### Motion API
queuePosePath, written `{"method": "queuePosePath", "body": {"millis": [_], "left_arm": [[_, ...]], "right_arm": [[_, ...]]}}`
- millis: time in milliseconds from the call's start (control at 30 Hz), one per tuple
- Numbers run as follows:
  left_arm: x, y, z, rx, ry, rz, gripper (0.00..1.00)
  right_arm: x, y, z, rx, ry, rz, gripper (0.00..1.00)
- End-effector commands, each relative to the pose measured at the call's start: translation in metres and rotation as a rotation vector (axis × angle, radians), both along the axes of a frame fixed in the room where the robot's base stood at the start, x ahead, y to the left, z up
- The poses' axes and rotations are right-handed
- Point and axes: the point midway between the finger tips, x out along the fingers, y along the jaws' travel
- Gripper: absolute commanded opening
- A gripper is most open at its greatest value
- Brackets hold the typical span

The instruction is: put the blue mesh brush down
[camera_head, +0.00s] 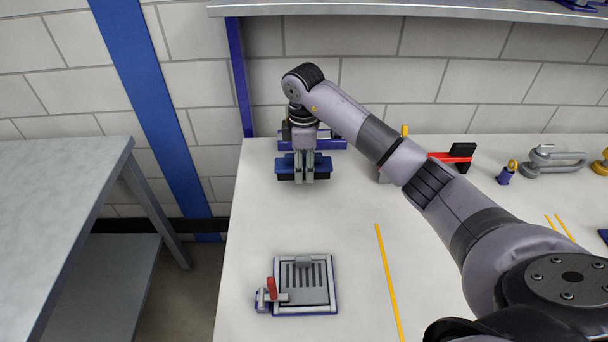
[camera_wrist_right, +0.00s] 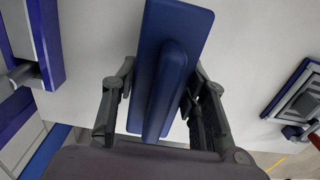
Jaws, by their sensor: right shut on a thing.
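The blue mesh brush (camera_head: 286,165) is in my right gripper (camera_head: 304,175), near the back left of the white table (camera_head: 330,220). It has a blue body with a dark underside in the head view. The right wrist view shows its blue back and raised grip (camera_wrist_right: 168,90) between the two fingers of my right gripper (camera_wrist_right: 165,110), which are shut on the grip. I cannot tell whether the brush touches the table. My left gripper is not in view.
A blue-edged fixture (camera_head: 328,143) stands close behind the brush. A slotted plate with a red-handled clamp (camera_head: 303,284) lies at the front left. The table's middle left is clear.

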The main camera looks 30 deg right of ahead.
Motion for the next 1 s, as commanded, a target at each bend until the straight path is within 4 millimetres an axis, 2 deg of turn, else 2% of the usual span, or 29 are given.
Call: {"method": "queuePosePath", "body": {"millis": [100,233,600,633,900,1000], "left_arm": [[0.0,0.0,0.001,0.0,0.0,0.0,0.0],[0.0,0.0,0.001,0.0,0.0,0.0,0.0],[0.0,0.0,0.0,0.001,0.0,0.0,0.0],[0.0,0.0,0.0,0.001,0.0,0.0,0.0],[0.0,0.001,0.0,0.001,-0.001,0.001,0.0],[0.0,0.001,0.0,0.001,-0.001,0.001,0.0]], "right_arm": [[-0.001,0.0,-0.019,0.0,0.005,-0.001,0.18],[-0.001,0.0,-0.035,0.0,0.003,-0.001,0.18],[0.0,0.0,-0.039,0.0,0.001,0.0,0.18],[0.0,0.0,-0.039,0.0,0.001,0.0,0.41],[0.0,0.0,-0.039,0.0,0.001,0.0,0.59],[0.0,0.0,-0.039,0.0,0.001,0.0,0.6]]}}
